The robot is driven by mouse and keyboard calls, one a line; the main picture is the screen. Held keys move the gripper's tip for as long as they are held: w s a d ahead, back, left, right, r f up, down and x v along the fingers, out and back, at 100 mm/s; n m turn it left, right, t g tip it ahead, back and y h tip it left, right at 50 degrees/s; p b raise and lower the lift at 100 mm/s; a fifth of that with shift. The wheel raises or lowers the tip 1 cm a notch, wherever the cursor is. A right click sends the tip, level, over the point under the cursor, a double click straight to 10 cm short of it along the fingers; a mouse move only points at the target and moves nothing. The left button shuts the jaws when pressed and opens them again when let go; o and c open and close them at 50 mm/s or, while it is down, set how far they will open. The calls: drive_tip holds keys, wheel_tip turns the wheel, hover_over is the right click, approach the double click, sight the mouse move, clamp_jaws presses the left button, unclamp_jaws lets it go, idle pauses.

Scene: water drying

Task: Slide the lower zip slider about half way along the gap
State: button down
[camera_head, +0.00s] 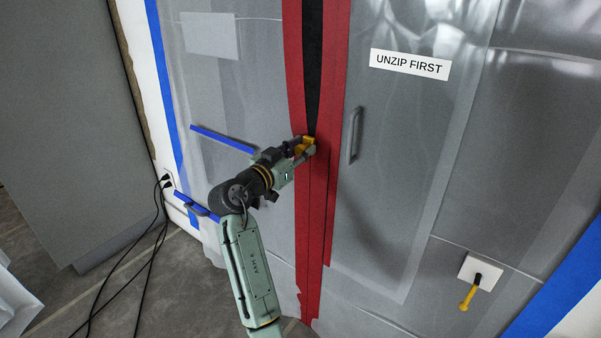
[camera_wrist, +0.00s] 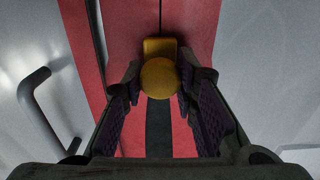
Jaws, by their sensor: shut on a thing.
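The zip runs down between two red bands (camera_head: 302,220) on the clear sheet. The lower zip slider (camera_head: 307,141), a yellow block with a round pull, sits at the bottom end of the black gap (camera_head: 312,70). In the wrist view the slider (camera_wrist: 159,77) lies between my fingers, with a dark strip of gap (camera_wrist: 158,128) in front of it. My gripper (camera_head: 304,147) is shut on the slider, coming from the lower left. Below the slider the bands meet along a thin dark line. No upper slider shows.
A grey handle (camera_head: 354,135) stands right of the zip, under an "UNZIP FIRST" sign (camera_head: 409,64). A yellow-handled item (camera_head: 467,298) hangs at lower right. Blue tape (camera_head: 222,139) and black cables (camera_head: 150,250) lie to the left.

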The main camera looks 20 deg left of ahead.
sight(300, 146)
wheel_tip(300, 146, up, 6)
drive_tip(key=shift+f+p, duration=0.15)
drive_tip(key=shift+p, duration=0.4)
drive_tip(key=c, duration=1.3)
unclamp_jaws()
drive_tip(key=shift+f, duration=0.1)
drive_tip(key=v, duration=1.2)
